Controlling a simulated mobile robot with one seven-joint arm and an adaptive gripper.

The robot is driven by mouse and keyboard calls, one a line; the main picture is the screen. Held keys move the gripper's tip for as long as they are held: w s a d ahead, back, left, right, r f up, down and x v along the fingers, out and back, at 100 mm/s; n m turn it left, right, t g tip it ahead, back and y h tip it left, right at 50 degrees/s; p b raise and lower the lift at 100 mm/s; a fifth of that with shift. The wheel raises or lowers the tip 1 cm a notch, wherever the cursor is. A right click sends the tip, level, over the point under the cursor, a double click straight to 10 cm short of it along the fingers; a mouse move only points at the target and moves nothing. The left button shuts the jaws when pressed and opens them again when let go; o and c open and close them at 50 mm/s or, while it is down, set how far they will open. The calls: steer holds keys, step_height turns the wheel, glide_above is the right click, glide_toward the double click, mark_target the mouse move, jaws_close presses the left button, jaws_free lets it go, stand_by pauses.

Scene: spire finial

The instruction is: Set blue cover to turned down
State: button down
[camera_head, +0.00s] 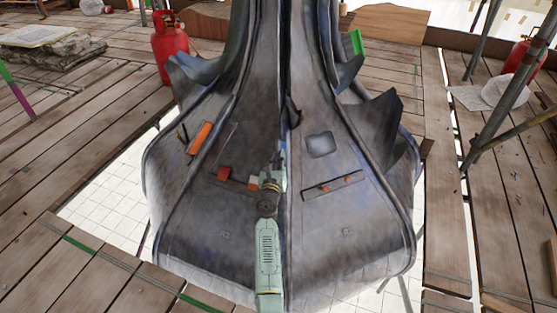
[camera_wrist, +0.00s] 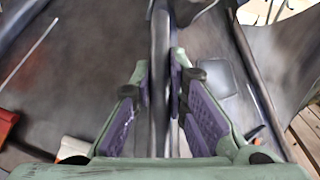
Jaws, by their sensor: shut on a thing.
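The large grey metal spire finial (camera_head: 240,215) fills the middle of the head view, with a raised seam down its centre. No plainly blue cover stands out. A bluish-grey square patch (camera_head: 321,145) lies on the right-hand panel and also shows in the wrist view (camera_wrist: 207,79). I cannot tell whether it is the cover. My gripper (camera_head: 277,160) is at the central seam, left of the patch. In the wrist view its purple-padded fingers (camera_wrist: 160,82) are on both sides of a grey upright ridge (camera_wrist: 160,110), shut on it. The ridge's lower end is hidden by my gripper.
An orange block (camera_head: 199,138), a red block (camera_head: 224,173) and a white block (camera_head: 253,182) lie on the left panel. Pointed metal leaves (camera_head: 372,122) jut out at right. Plank decking surrounds the finial.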

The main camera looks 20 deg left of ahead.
steer(key=shift+a+f, duration=0.15)
steer(key=a+f+h+b, duration=0.1)
steer(key=h+b, duration=0.2)
steer(key=b, duration=0.3)
steer(key=a+f+t+h+b, duration=0.1)
steer(key=a+h+b, duration=0.1)
steer(key=b, duration=0.3)
steer(key=w+a+f+t+h+b, duration=0.1)
steer(key=h+b, duration=0.3)
steer(key=b, duration=0.2)
steer(key=shift+w+a+f+n+b, duration=0.1)
steer(key=shift+a+f+n+b, duration=0.05)
steer(key=shift+a+n+b, duration=0.2)
steer(key=c, duration=1.6)
jaws_free()
steer(key=shift+d, duration=0.1)
steer(key=shift+o, duration=0.2)
steer(key=shift+r, duration=0.2)
